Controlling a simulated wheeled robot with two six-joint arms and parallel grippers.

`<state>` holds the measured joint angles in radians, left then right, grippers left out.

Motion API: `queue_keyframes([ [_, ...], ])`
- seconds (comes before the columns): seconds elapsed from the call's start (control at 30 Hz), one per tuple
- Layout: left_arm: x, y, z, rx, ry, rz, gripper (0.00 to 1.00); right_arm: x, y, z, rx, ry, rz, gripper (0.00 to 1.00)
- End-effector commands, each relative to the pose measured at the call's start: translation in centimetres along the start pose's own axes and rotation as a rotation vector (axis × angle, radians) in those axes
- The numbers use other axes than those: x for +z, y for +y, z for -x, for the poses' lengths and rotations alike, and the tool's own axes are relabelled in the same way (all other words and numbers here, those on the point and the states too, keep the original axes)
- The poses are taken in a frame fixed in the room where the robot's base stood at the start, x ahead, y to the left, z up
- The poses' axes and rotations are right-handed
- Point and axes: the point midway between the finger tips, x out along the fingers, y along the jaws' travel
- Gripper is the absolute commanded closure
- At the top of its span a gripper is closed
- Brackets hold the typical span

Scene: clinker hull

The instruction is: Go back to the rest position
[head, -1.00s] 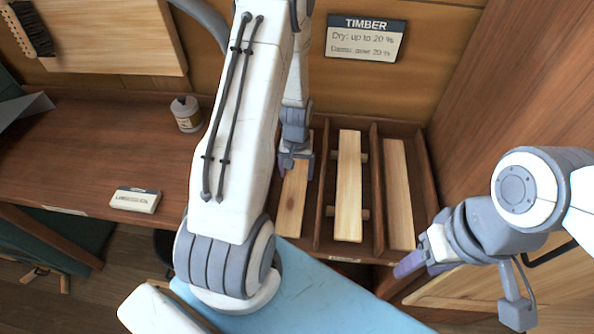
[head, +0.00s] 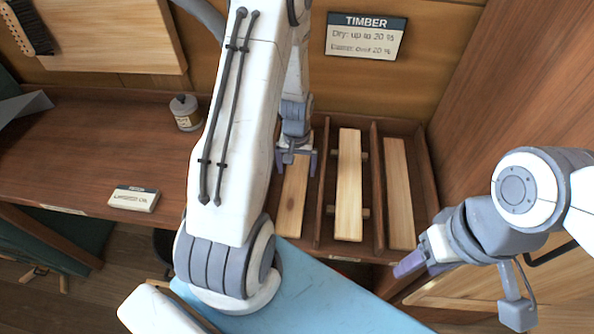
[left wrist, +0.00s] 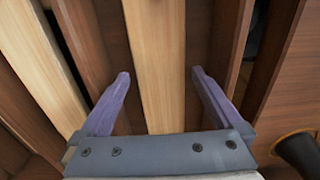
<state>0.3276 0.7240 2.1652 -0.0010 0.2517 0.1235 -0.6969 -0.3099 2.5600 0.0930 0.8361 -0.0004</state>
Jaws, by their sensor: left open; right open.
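My left gripper (head: 296,160) is open and empty above the far part of the left timber plank (head: 291,205) in the rack. In the left wrist view its two purple fingers (left wrist: 160,85) are spread apart, with a pale plank (left wrist: 158,50) below and between them. I cannot tell the exact height of the fingers over it. My right gripper (head: 424,258) is open and empty at the front right corner of the rack. My left forearm hides part of the bench and the rack's left side.
The wooden rack (head: 377,215) also holds a middle plank (head: 349,190) and a right plank (head: 399,195), between upright dividers. A TIMBER sign (head: 366,37) hangs behind. A small can (head: 186,113) and a label block (head: 134,198) stand on the bench (head: 80,150) at left.

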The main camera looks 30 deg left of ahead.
Motion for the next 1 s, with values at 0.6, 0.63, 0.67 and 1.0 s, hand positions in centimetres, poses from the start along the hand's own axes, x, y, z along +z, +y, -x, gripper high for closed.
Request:
queue_keyframes([
  [0.6, -0.1, 0.1, 8.6, 0.0, 0.001, 0.0, 0.0, 0.0, 0.0, -0.4, 0.0, 0.0, 0.0, 0.44],
  [0.63, -0.1, 0.1, 8.6, 0.0, 0.0, 0.0, 0.0, 0.0, 0.0, -0.4, 0.0, 0.0, 0.0, 0.44],
  [0.67, 0.0, 0.1, 8.6, 0.0, 0.0, 0.0, 0.0, 0.0, 0.0, -0.4, 0.0, 0.0, 0.0, 0.44],
  [1.0, 5.8, 8.7, 13.9, 0.02, 0.019, -0.297, 0.0, 0.0, 0.0, -0.4, 0.0, 0.0, 0.0, 0.44],
])
